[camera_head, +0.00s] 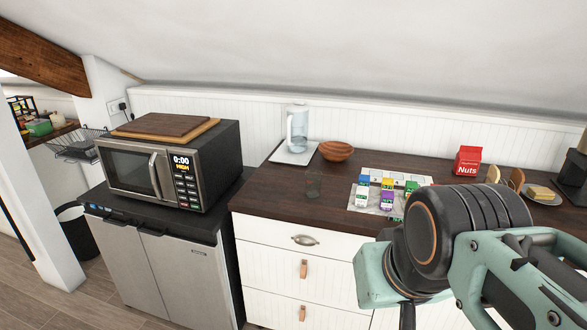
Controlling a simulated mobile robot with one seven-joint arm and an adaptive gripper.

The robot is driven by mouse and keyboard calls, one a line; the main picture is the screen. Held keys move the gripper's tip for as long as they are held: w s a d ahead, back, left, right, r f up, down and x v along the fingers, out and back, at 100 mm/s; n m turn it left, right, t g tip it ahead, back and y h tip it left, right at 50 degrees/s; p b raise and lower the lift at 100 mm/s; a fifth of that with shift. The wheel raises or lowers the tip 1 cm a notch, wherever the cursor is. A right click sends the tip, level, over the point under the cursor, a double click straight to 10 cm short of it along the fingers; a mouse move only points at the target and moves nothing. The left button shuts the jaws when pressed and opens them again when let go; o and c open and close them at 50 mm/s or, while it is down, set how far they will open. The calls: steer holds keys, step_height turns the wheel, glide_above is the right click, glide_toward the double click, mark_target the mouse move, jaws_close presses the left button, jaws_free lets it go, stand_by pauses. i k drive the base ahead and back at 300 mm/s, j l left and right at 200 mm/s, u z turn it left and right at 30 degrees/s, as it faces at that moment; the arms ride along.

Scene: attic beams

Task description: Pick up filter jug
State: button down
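The filter jug (297,128) is a tall, pale, see-through jug with a light blue tint and a handle on its left side. It stands upright on a white board or tray (280,157) at the back left of the dark wooden counter. My arm fills the lower right in teal and black, well apart from the jug. I cannot make out my gripper's fingers in this view. Nothing visible holds or touches the jug.
A brown bowl (336,151) sits right of the jug. Several small cartons stand on a patterned mat (372,206). A microwave (170,167) stands left. A red Nuts box (467,161) is at right.

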mark_target(297, 124)
steer(key=i+j+z, duration=0.15)
steer(key=i, duration=0.25)
steer(key=i+z, duration=0.2)
steer(key=i, duration=0.2)
steer(key=i+j+z, duration=0.15)
steer(key=i+j, duration=0.1)
steer(key=i, duration=0.1)
